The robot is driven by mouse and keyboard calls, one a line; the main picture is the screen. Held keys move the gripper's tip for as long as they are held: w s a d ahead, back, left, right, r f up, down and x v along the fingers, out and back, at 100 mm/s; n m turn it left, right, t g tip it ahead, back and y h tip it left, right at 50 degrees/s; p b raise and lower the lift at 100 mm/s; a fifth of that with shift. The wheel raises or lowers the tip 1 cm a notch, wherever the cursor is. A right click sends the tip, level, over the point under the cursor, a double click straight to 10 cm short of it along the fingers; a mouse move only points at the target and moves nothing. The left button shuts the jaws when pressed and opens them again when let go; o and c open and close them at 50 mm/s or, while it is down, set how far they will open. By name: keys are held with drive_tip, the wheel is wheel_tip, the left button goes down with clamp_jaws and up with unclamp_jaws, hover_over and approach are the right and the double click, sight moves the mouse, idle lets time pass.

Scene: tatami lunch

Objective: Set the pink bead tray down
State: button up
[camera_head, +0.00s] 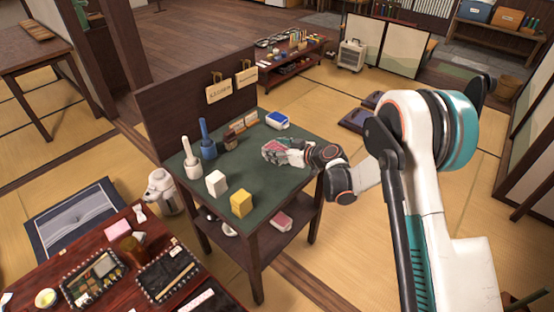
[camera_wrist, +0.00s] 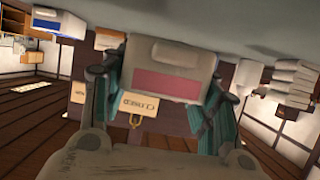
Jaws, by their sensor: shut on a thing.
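My gripper (camera_head: 273,151) is over the back right part of the green-topped stand (camera_head: 262,178), shut on the pink bead tray (camera_head: 276,145). The tray also shows in the wrist view (camera_wrist: 167,84) as a pale block with a pink panel, between my gripper's teal fingers (camera_wrist: 165,95). The green top lies very close to the tray. I cannot tell whether they touch. My fingers hide part of the tray in the head view.
A blue-topped box (camera_head: 277,120) sits behind the tray. Left are a blue pestle-like thing (camera_head: 206,140), a white one (camera_head: 190,158), a white block (camera_head: 216,183) and a yellow block (camera_head: 241,203). A pink-topped box (camera_head: 281,219) lies on the lower shelf. The front right top is clear.

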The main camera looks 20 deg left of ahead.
drive_tip(key=shift+f+b, duration=0.5)
drive_tip(key=shift+f, duration=1.35)
drive_tip(key=shift+f, duration=0.15)
drive_tip(key=o, duration=1.1)
drive_tip(key=shift+d+r, duration=0.25)
drive_tip(key=p+v, duration=0.3)
drive_tip(key=v, duration=0.8)
drive_tip(key=shift+s+d+r, duration=0.1)
drive_tip(key=shift+s+d, duration=0.05)
drive_tip(key=shift+s, duration=0.1)
